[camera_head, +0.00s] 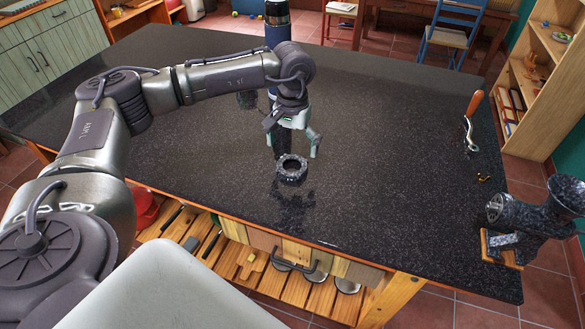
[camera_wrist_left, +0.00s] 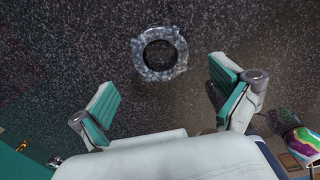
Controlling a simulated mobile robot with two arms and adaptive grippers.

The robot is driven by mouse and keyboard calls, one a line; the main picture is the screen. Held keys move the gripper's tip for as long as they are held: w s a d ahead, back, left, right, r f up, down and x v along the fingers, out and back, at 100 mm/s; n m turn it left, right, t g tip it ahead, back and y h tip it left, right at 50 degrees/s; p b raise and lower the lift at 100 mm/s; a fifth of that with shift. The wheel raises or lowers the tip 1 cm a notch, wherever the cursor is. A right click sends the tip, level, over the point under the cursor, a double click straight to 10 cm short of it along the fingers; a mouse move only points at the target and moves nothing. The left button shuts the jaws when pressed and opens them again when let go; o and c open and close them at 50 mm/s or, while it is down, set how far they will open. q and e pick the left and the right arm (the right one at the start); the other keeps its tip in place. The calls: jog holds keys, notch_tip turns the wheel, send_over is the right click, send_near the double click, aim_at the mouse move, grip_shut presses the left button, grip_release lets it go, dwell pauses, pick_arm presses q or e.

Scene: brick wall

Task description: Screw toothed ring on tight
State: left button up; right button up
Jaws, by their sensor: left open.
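The dark speckled toothed ring (camera_head: 291,178) lies flat on the black stone counter, near its front edge. My left gripper (camera_head: 293,145) is open and empty just above and behind it, pointing down. In the left wrist view the ring (camera_wrist_left: 160,75) lies beyond the gap between the spread fingertips (camera_wrist_left: 163,86), and neither finger touches it. My right gripper is not in view.
A crank with a wooden handle (camera_head: 474,104) and a small brass-coloured piece (camera_head: 484,178) lie on the right part of the black counter (camera_head: 400,150). A dark blue cylindrical object (camera_head: 277,22) stands behind my left wrist. The counter between ring and grinder is clear.

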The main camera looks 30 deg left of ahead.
aim_at(292, 170)
pick_arm(q)
jog(key=shift+f+b, duration=0.45)
jog(key=shift+f, duration=0.35)
jog(key=shift+d+f+b, duration=0.1)
jog(key=shift+f+b, duration=1.55)
jog(key=shift+f, duration=0.4)
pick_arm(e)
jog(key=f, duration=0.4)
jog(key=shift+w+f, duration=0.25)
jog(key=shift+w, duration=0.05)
pick_arm(q)
jog(key=shift+r, duration=0.1)
jog(key=c, duration=1.2)
jog(key=shift+o, duration=0.2)
jog(key=shift+r+p, duration=1.85)
jog(key=shift+r, duration=1.25)
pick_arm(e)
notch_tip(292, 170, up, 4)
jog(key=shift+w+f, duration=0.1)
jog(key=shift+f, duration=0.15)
